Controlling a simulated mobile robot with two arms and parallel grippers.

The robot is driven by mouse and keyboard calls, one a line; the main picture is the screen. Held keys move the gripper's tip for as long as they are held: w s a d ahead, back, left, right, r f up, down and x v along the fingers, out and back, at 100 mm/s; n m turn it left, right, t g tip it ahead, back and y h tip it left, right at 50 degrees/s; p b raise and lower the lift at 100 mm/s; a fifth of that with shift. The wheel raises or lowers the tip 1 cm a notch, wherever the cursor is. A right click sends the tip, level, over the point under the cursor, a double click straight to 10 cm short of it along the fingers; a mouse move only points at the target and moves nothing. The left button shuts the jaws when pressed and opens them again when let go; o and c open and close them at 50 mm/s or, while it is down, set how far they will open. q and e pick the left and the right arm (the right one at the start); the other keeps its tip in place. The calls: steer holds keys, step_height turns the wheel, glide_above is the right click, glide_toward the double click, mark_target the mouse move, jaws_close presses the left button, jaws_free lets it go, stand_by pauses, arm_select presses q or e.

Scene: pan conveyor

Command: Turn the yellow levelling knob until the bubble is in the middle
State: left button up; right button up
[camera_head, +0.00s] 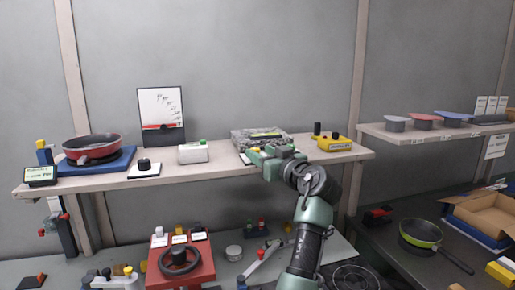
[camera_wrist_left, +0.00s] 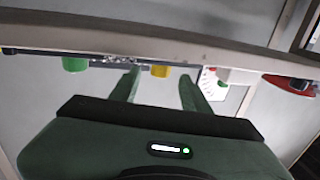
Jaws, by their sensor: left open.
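The levelling device is a speckled grey block (camera_head: 243,136) on the long shelf, with a yellow-green vial strip (camera_head: 266,135) on top. The bubble is too small to make out. The yellow knob (camera_wrist_left: 160,71) shows in the left wrist view under the block's edge, between my fingers in the picture, with no clear contact. A green knob (camera_wrist_left: 75,64) sits to its left there. In the head view I cannot make out the yellow knob near my gripper. My left gripper (camera_head: 262,155) is open at the block's front; its fingers also show in the wrist view (camera_wrist_left: 158,84). My right gripper is out of view.
On the shelf (camera_head: 215,170), a yellow box with black knobs (camera_head: 335,145) stands right of the block. A white box with a green button (camera_head: 193,153) stands left, then a black knob on a white plate (camera_head: 144,167) and a red pan (camera_head: 92,146).

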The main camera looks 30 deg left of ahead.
arm_select(q)
steer(key=shift+x, duration=0.8)
steer(key=shift+w+a, duration=0.15)
steer(key=shift+a, duration=0.15)
steer(key=shift+a+f, duration=0.1)
jaws_close()
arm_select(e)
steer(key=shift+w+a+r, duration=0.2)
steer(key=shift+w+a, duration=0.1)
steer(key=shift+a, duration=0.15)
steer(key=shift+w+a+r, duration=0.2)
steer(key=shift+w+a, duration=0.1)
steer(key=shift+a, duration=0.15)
arm_select(q)
steer(key=shift+t, duration=0.4)
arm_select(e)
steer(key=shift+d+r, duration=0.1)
arm_select(q)
steer(key=shift+m+t+h+p, duration=0.4)
steer(key=shift+m+h, duration=0.1)
steer(key=shift+a+m+t+h+p, duration=0.1)
steer(key=shift+m+t+h+p, duration=0.75)
steer(key=shift+m+t, duration=0.3)
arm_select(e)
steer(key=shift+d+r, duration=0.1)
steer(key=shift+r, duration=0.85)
arm_select(q)
steer(key=shift+t, duration=0.25)
